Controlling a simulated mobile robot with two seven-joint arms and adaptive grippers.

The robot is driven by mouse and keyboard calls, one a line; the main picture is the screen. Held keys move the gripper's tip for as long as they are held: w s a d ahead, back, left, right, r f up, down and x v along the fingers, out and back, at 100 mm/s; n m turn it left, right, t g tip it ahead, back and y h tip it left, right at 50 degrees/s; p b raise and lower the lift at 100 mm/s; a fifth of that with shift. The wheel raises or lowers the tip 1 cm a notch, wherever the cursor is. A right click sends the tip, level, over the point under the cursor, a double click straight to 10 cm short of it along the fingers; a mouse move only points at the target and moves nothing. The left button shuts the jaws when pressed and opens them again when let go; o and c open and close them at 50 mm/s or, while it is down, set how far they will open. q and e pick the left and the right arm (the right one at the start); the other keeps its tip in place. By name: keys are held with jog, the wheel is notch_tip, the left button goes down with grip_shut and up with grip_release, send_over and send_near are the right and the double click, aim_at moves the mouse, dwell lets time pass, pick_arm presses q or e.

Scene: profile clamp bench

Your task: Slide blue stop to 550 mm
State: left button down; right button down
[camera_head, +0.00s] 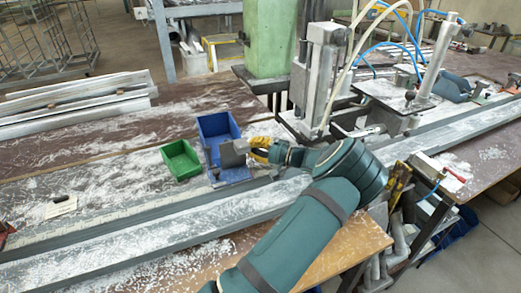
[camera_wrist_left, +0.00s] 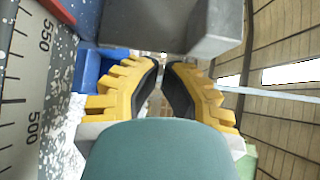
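The blue stop (camera_head: 232,175) sits on the long rail beside the scale, with a grey block (camera_head: 233,152) standing on it. In the left wrist view the block (camera_wrist_left: 212,25) fills the top, with part of the stop's blue body (camera_wrist_left: 87,14) at its left. The scale (camera_wrist_left: 28,90) shows 500 and 550; a red edge lies at the 550 end, and the exact reading is unclear. My left gripper (camera_head: 258,149) is at the block's right side, its yellow fingers brought together with nothing visible between them. Contact with the block cannot be told. My right gripper is not seen.
A blue bin (camera_head: 216,128) and a green bin (camera_head: 181,160) stand behind the rail near the stop. A grey machine head (camera_head: 322,75) with hoses rises behind and right of my gripper. White chips cover the bench; the rail to the left is free of large objects.

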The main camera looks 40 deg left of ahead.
pick_arm(q)
jog(key=shift+s, duration=0.1)
jog(key=shift+s+a, duration=0.25)
jog(key=shift+s, duration=0.1)
dwell(0.4)
